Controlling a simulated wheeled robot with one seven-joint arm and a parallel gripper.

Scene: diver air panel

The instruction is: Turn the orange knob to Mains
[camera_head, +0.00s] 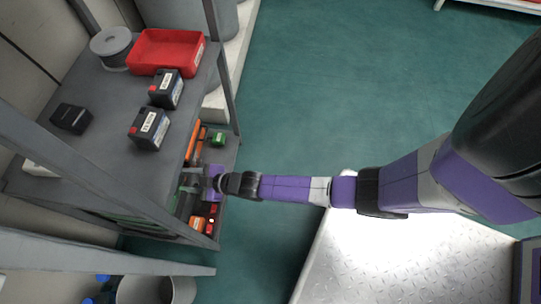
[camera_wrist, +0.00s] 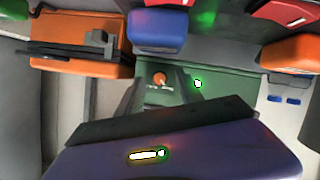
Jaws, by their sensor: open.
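The orange knob (camera_wrist: 159,78) is a small round knob on a dark green panel (camera_wrist: 224,91) in the wrist view. Small pale labels, too small to read, sit just below it, and which one it points at cannot be told. My gripper (camera_wrist: 160,73) is open, with its dark fingers to the left and right of the knob in the picture. Whether they touch it cannot be told. In the head view my gripper (camera_head: 192,179) reaches into the shelf below the grey top, and the knob cannot be made out there.
A green light (camera_wrist: 198,83) glows right of the knob. A blue box (camera_wrist: 157,28), an orange box (camera_wrist: 75,45) and another orange block (camera_wrist: 291,54) surround the panel. The grey shelf top (camera_head: 95,105) holds a red tray (camera_head: 165,65) and dark boxes. Open floor lies right.

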